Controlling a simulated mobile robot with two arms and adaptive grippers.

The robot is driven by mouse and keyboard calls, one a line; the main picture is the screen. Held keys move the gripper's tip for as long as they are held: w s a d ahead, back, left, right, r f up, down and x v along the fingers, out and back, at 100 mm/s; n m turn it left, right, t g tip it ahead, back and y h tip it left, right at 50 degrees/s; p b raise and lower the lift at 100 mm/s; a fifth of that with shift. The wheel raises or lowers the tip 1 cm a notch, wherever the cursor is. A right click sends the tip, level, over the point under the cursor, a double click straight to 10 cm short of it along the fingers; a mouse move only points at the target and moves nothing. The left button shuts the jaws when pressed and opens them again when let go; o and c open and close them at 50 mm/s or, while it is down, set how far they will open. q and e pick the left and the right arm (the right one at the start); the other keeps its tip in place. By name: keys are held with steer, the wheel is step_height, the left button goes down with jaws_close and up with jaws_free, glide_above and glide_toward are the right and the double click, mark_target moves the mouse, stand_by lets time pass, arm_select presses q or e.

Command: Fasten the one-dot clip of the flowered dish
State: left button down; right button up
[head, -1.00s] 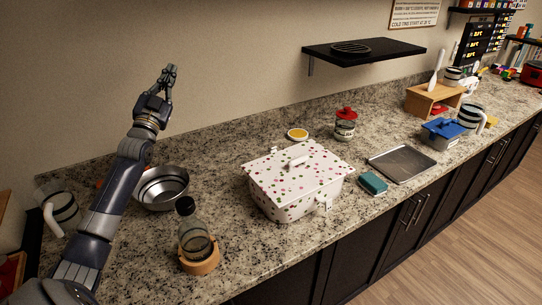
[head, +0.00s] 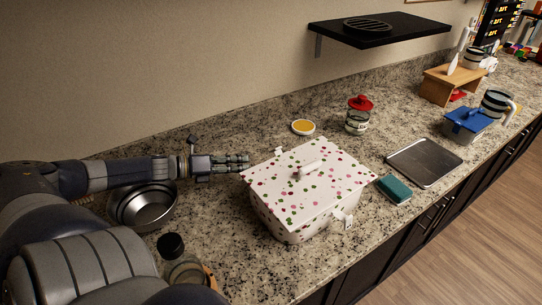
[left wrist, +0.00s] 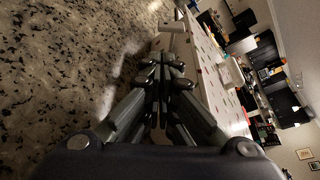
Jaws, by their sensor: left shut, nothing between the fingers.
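The flowered dish (head: 290,220) is a white lidded box with pink, red and green spots, standing mid-counter. Its lid (head: 335,185) is on, with a white handle (head: 310,170). One white clip (head: 348,221) sticks out at the front right side; another clip (head: 279,150) shows at the back left edge. I cannot make out dots on either. My left gripper (head: 247,161) is shut and empty, level with the counter, beside the lid's left corner. In the left wrist view its fingers (left wrist: 162,66) point toward a white clip (left wrist: 173,26) beside the lid (left wrist: 208,72).
A steel bowl (head: 143,207) and a bottle (head: 180,262) lie close to my left arm. A yellow-topped small dish (head: 303,127) and red-lidded jar (head: 358,115) stand behind. A teal sponge (head: 394,189) and tray (head: 424,162) lie right. A black shelf (head: 380,30) hangs above.

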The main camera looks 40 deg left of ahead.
arm_select(q)
steer(key=b+x, duration=0.1)
steer(key=x, duration=0.2)
steer(key=shift+a+f, duration=0.1)
steer(key=shift+a, duration=0.05)
steer(key=shift+w+d+f+b, duration=0.15)
steer(key=shift+w+d+b, duration=0.15)
steer(key=shift+w+b, duration=0.25)
steer(key=shift+w+d, duration=0.3)
steer(key=shift+w, duration=0.3)
steer(key=shift+w+d+f, duration=0.1)
steer(key=shift+w+d, duration=0.05)
steer(key=shift+w, duration=0.15)
steer(key=shift+x, duration=0.95)
steer(key=shift+w+d+f, duration=0.15)
steer(key=shift+w+d, duration=0.1)
steer(key=shift+w, duration=0.2)
arm_select(e)
steer(key=shift+d+f, duration=0.2)
steer(key=shift+f, duration=0.5)
steer(key=shift+d+f, duration=0.15)
steer(key=shift+f, duration=0.5)
arm_select(q)
steer(key=shift+r, duration=0.2)
arm_select(e)
steer(key=shift+a+r, duration=0.15)
steer(key=shift+a, duration=0.15)
